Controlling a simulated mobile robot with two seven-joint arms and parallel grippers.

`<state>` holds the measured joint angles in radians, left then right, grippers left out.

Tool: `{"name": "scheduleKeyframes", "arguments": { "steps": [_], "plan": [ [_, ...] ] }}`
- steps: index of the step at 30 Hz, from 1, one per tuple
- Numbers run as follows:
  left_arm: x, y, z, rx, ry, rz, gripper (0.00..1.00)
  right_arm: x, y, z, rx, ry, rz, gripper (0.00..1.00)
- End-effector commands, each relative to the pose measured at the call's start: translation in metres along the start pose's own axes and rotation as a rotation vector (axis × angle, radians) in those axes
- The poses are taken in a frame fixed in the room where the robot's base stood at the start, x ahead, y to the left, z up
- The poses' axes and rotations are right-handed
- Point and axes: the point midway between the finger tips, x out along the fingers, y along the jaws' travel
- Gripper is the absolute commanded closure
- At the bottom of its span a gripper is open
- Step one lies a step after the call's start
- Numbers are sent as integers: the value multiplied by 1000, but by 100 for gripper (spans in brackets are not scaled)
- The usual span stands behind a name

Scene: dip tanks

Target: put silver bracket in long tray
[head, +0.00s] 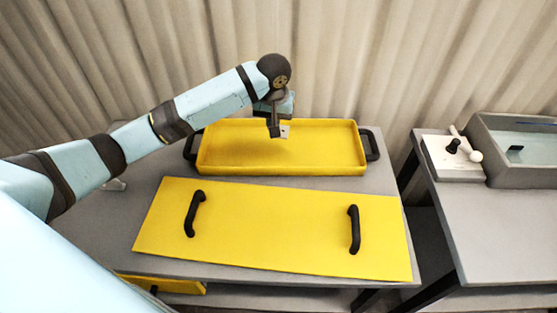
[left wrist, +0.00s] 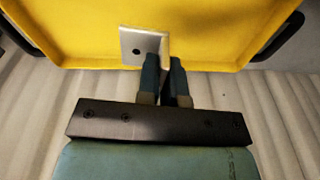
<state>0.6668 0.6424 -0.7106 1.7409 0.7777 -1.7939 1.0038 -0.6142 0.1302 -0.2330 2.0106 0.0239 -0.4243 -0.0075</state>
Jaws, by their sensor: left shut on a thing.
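The silver bracket (left wrist: 141,46) is a small angled metal plate with a dark hole. It also shows as a small pale piece in the head view (head: 285,131). My left gripper (left wrist: 165,62) is shut on the bracket's edge. In the head view my left gripper (head: 274,132) hangs over the long yellow tray (head: 285,169). The bracket appears above the tray's floor; the exact height cannot be told. The tray has raised walls and dark end handles, and no other thing shows in it. My right gripper is not in view.
A flat yellow lid (head: 275,232) with two black handles lies in front of the tray on the grey table (head: 90,220). A wavy curtain (head: 380,50) stands close behind. At right, a grey tank (head: 515,160) and white box (head: 450,165) stand on another table.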

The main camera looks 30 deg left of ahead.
Motion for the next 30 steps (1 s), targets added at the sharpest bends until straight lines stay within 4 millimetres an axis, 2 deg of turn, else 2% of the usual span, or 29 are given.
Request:
{"name": "scheduleKeyframes", "arguments": {
  "steps": [1,4,8,11,14,24,30],
  "plan": [
    [0,0,-18,-39,6,3,100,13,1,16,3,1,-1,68],
    [-17,-4,-40,-96,-2,6,100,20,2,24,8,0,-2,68],
    [-31,-6,-54,-135,-10,8,100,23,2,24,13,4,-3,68],
    [-24,-7,-56,-145,-16,8,100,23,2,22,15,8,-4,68],
    [-3,-7,-53,-145,-17,7,100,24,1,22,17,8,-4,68],
    [87,-4,-40,-144,-15,7,100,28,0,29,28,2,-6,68],
    [115,-3,-37,-144,-13,9,100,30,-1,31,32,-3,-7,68]
  ]
}}
